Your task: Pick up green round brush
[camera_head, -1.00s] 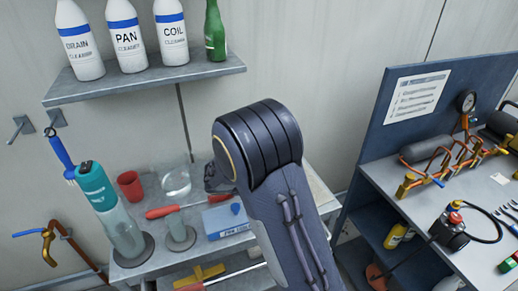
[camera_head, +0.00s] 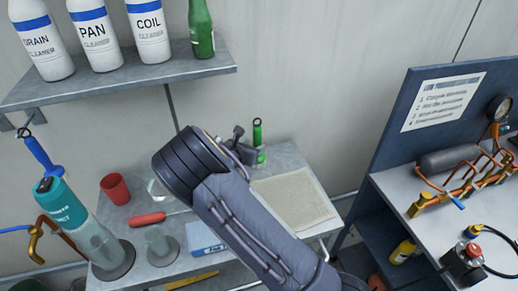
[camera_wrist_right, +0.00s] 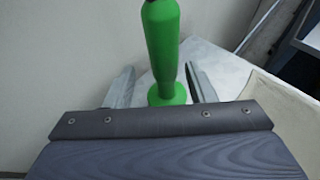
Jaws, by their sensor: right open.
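The green round brush (camera_head: 258,134) stands upright at the back of the grey work table (camera_head: 290,160), against the wall, in the head view. Its green handle (camera_wrist_right: 162,50) fills the top middle of the right wrist view. My right gripper (camera_head: 250,148) is beside it, partly hidden behind my own arm. In the wrist view its two fingers (camera_wrist_right: 160,88) are apart, one on each side of the green handle, with gaps visible. My left gripper is out of view.
A shelf (camera_head: 120,78) with white cleaner bottles and a green bottle (camera_head: 201,30) hangs above. A blue-backed bench (camera_head: 425,110) stands right.

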